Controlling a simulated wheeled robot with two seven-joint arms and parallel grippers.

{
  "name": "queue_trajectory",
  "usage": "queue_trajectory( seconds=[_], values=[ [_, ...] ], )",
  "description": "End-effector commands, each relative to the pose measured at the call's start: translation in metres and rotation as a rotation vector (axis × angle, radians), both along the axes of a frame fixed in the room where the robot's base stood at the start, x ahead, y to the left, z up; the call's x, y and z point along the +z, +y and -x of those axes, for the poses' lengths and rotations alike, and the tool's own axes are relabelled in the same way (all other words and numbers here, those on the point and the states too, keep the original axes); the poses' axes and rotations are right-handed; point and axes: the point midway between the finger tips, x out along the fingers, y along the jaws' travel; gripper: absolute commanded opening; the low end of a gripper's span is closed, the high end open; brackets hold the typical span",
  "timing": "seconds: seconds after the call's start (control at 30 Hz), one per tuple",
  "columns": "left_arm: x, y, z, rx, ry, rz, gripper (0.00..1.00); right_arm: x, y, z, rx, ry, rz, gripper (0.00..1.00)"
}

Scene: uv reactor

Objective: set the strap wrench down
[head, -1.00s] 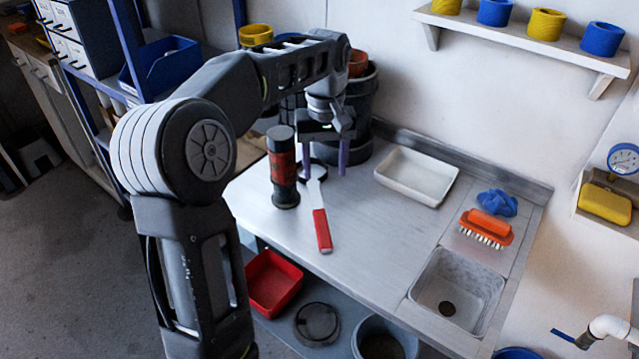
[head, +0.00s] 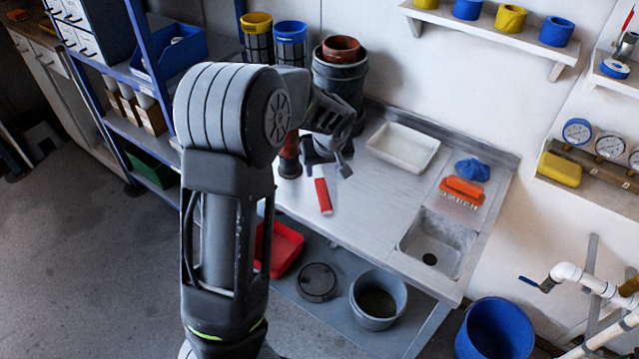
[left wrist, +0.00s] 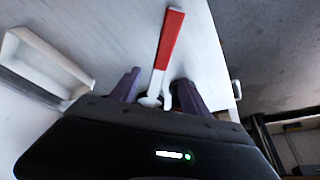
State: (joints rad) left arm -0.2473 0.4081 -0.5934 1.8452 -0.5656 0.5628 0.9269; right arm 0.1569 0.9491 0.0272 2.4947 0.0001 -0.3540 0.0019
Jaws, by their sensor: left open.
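The strap wrench (head: 323,196) lies on the metal bench, its red handle pointing toward the front edge. In the head view its strap end is hidden behind my left gripper (head: 326,166). In the left wrist view the red handle (left wrist: 169,40) points away from me, and its pale shank runs down between the purple fingers of my left gripper (left wrist: 158,92). The fingers are open, one on each side, with gaps to the wrench. A red and black cylinder (head: 289,155) stands left of the wrench, partly hidden by my arm. My right gripper is not in view.
A white tray (head: 404,146) sits at the back of the bench; it also shows in the left wrist view (left wrist: 40,62). An orange brush (head: 461,191), a blue cloth (head: 472,169) and a sink (head: 432,240) are at the right. Dark buckets (head: 340,80) stand behind my arm.

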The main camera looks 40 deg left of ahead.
Motion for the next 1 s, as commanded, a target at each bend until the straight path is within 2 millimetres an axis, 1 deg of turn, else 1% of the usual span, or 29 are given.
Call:
queue_trajectory(
  seconds=[0.3,0.57,0.67,0.87,0.9,1.0],
  values=[
    [-0.023,0.007,-0.006,0.000,0.002,0.001,0.55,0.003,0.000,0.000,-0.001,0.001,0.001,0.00],
    [-0.024,0.007,-0.007,-0.001,0.001,0.000,0.55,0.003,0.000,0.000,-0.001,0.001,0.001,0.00],
    [-0.028,0.009,-0.007,0.001,0.004,0.000,0.55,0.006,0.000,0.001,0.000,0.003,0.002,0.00],
    [-0.053,0.017,-0.011,0.001,0.008,0.000,0.55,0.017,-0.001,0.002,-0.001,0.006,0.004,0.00],
    [-0.059,0.018,-0.013,-0.001,0.005,0.000,0.55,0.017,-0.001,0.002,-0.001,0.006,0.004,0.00],
    [-0.069,0.021,-0.017,0.000,0.004,0.001,0.55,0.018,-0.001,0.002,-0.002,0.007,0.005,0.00]
  ],
)
